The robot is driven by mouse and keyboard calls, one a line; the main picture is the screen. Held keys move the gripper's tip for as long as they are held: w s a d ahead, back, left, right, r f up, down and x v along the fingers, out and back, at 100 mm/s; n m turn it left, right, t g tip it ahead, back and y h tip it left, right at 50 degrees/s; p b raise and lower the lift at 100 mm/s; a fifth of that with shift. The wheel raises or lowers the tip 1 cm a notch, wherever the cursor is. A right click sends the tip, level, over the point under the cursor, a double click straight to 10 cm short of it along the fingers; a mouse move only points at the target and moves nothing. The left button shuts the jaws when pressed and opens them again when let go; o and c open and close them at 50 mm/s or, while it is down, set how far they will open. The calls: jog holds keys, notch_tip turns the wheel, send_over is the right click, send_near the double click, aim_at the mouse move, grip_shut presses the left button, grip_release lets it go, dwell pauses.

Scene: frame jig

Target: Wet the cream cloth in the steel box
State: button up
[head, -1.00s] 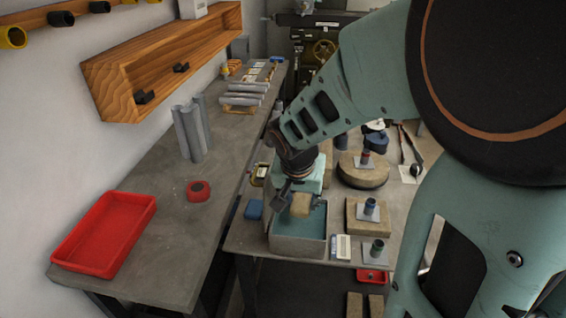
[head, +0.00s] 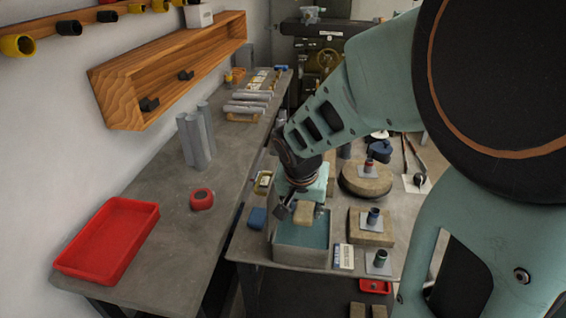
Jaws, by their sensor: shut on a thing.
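The steel box (head: 300,258) stands open at the front left of the right-hand table, with blue-green liquid (head: 300,236) inside. My gripper (head: 296,211) points down over the back part of the box. It is shut on the cream cloth (head: 306,212), a small tan block-like bundle. The cloth shows against the liquid, within the box's outline. I cannot tell whether its lower edge touches the liquid. The fingertips are small and partly hidden by the cloth.
A blue block (head: 257,218) sits left of the box, and a small white labelled card (head: 344,257) lies to its right. Wooden blocks with small cylinders (head: 373,217) stand further right. A red tray (head: 108,240) is on the left bench.

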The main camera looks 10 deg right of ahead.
jog(key=shift+r, duration=0.1)
notch_tip(320, 180, up, 6)
jog(key=p, duration=0.4)
dwell(0.6)
